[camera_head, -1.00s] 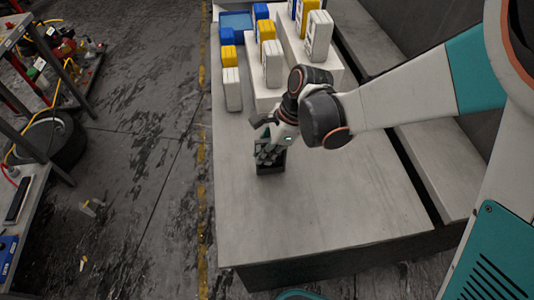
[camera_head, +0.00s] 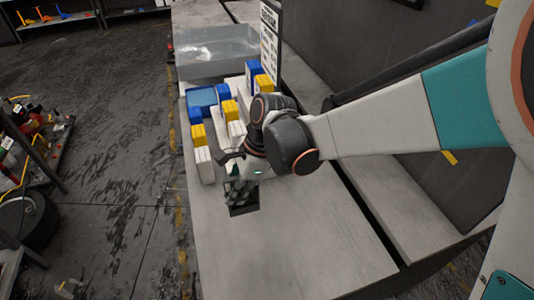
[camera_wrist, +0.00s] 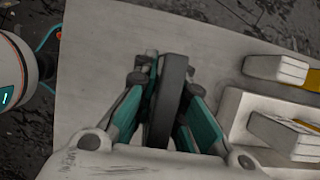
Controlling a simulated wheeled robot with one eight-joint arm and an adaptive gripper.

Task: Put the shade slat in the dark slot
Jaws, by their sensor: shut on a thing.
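My gripper (camera_head: 242,192) is shut on a dark grey, nearly black block, the shade slat (camera_head: 243,209), over the pale bench top. In the wrist view the slat (camera_wrist: 169,97) stands between the two teal-sided fingers of my gripper (camera_wrist: 163,105). I cannot tell whether its lower end touches the bench. White, yellow and blue blocks stand in rows on the bench and a stepped white stand, just behind my gripper; white blocks (camera_head: 203,164) and yellow blocks (camera_head: 198,135) are nearest. I cannot make out a dark slot; my arm hides part of the stand.
A printed sign (camera_head: 269,43) stands at the stand's far end. The bench top (camera_head: 285,255) in front of my gripper is clear. A dark gap runs along its right side.

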